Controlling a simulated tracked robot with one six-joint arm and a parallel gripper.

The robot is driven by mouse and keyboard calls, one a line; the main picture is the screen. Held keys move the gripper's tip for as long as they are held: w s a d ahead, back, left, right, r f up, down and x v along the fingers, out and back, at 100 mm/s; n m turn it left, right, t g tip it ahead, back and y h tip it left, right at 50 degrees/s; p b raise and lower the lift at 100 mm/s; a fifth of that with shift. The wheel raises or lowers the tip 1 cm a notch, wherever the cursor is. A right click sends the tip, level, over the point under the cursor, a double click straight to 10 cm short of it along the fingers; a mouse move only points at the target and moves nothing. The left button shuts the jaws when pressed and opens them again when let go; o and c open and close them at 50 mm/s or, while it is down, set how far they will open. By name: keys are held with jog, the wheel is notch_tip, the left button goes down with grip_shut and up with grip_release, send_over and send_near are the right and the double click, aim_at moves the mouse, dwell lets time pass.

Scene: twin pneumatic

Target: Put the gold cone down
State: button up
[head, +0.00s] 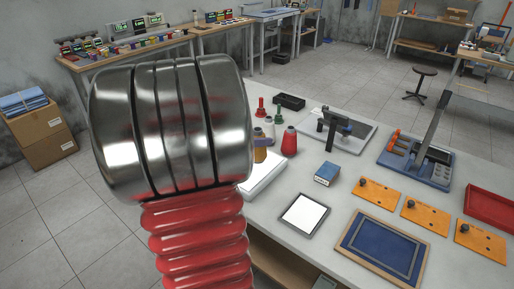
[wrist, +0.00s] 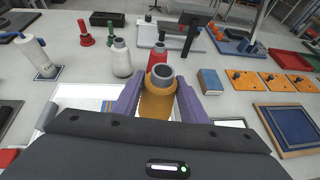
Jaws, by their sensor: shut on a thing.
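The gold cone (wrist: 157,104) stands upright between the purple fingers of my gripper (wrist: 159,97) in the wrist view. The fingers are shut on its sides, and its grey open top faces up. In the head view the gold cone (head: 260,155) shows only in part beside my arm, which hides much of my gripper. A white flat surface (head: 262,175) lies below and near it. I cannot tell whether the cone's base touches anything.
A red cone (head: 289,142) stands close behind to the right, and a white cone (wrist: 121,58) stands behind to the left. A blue box (head: 327,174) and a white framed pad (head: 304,214) lie to the right. Orange plates (head: 376,192) are farther right. Bare tabletop lies between them.

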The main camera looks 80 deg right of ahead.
jog(key=shift+f, duration=1.85)
jog(key=o, duration=1.1)
jog(key=v, duration=1.2)
